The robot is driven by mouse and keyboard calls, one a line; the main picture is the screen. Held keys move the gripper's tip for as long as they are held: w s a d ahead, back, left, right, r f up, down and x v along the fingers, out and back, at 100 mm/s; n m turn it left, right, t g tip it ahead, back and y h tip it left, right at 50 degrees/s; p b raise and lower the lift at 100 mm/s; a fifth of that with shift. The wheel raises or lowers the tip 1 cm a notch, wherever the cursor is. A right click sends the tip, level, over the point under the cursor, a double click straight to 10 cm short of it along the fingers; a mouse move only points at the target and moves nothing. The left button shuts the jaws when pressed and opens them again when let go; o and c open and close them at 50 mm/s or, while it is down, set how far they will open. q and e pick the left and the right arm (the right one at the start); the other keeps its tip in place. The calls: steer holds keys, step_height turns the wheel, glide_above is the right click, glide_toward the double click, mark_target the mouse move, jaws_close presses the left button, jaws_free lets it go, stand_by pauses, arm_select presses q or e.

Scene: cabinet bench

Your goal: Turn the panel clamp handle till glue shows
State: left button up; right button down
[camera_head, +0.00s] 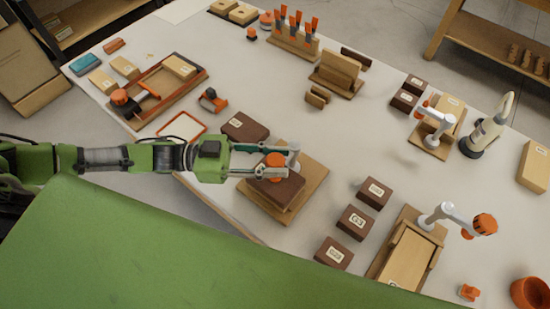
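A dark brown panel (279,190) lies on a wooden clamp base (312,178) near the middle of the bench. A grey clamp arm (294,152) stands at its back edge. An orange round handle (275,160) sits above the panel. My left gripper (274,161) reaches in from the left, with one finger on the far side of the handle and one on the near side. Whether the fingers press on it cannot be told. The panel's edge is too small to show any glue clearly. My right gripper is not in view.
Another clamp (437,213) with an orange knob stands at the right, and a third (437,120) stands behind it. Brown labelled blocks (355,222) lie between. A brown block (244,127) lies just behind my gripper. A green surface (150,260) hides the near left.

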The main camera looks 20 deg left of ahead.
arm_select(q)
steer(key=shift+c, duration=0.4)
steer(key=shift+w+f+m+g+h+b, duration=0.15)
steer(key=shift+m+g+b, duration=0.6)
steer(key=shift+g, duration=0.4)
steer(key=shift+s+m+g+h+b, duration=0.15)
steer(key=shift+m+g+b, duration=0.4)
steer(key=shift+m+g, duration=0.45)
steer(key=shift+m+g+b, duration=1.15)
steer(key=shift+g, duration=1.5)
steer(key=shift+r+m+y, duration=0.2)
steer(key=shift+m+y, duration=0.1)
steer(key=shift+y, duration=0.1)
steer(key=o, duration=1.1)
